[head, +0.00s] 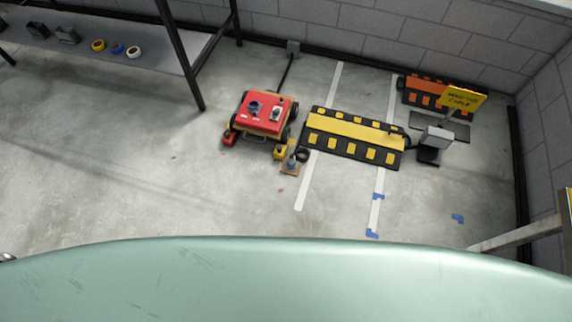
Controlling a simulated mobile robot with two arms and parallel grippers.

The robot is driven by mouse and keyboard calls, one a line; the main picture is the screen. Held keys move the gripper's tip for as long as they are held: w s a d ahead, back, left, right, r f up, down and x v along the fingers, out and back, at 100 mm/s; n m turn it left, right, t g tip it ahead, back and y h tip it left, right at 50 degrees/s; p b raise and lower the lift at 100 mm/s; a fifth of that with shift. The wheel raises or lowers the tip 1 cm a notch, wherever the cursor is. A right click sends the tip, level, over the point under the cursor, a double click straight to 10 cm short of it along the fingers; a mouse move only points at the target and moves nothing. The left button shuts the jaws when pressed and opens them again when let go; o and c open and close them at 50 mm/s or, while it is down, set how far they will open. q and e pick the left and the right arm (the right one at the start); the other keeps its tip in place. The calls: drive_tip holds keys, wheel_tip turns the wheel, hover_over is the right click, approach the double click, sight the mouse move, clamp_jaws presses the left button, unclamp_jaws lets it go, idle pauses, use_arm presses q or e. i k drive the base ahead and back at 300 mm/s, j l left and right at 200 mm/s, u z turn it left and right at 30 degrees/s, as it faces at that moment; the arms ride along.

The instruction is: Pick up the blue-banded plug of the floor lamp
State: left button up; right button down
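The floor lamp (437,138) looks like a small grey-white work light on a dark base, standing on the floor right of a cable ramp (352,137). A dark cable seems to run from it to the ramp's right end. I cannot make out a blue band on any plug; the plug is too small to tell or hidden. Neither of my grippers can be made out.
A yellow sign (461,97) and an orange-black barrier (426,91) stand behind the lamp. A shelf table (165,55) with tape rolls is at upper left. Blue floor marks (372,233) lie near a white line. The floor at left and front is clear.

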sight(292, 158)
drive_tip(key=i+j, duration=0.15)
drive_tip(key=i, duration=0.25)
drive_tip(key=i+j, duration=0.15)
drive_tip(key=i, duration=0.3)
drive_tip(key=i+j, duration=0.15)
drive_tip(key=i, duration=0.25)
drive_tip(key=k+l, duration=0.1)
drive_tip(key=k, duration=0.35)
drive_tip(key=k+l, duration=0.1)
drive_tip(key=k, duration=0.35)
